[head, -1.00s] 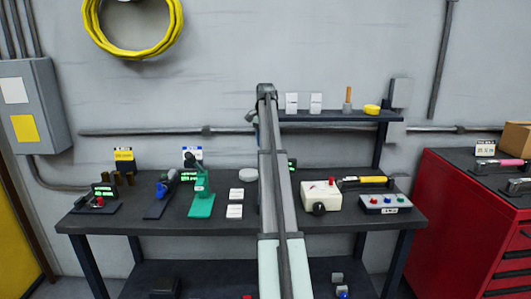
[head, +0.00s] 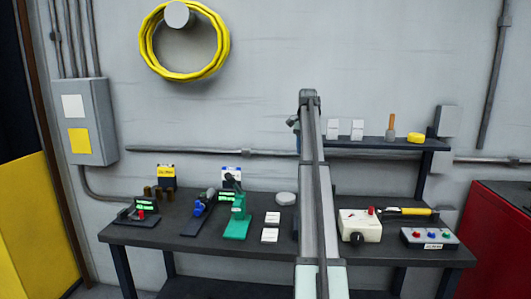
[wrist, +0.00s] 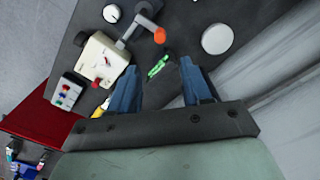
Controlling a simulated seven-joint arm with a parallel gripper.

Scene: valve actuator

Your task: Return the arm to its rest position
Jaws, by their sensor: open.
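My arm (head: 314,190) rises through the middle of the head view, in front of the workbench. In that view my gripper is mostly hidden behind the arm's far end. In the wrist view my gripper (wrist: 160,82) has its two blue fingers spread apart, with nothing between them. It is above the bench top, and a green lit display (wrist: 159,66) shows beyond the fingertips. A grey lever with an orange knob (wrist: 159,35) lies farther off, clear of the fingers.
The dark workbench (head: 180,238) holds a green press-like tool (head: 237,222), a cream box (head: 359,226) and a button panel (head: 429,238). A shelf (head: 378,142) stands behind, right of the arm. A red cabinet (head: 500,240) is at the right.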

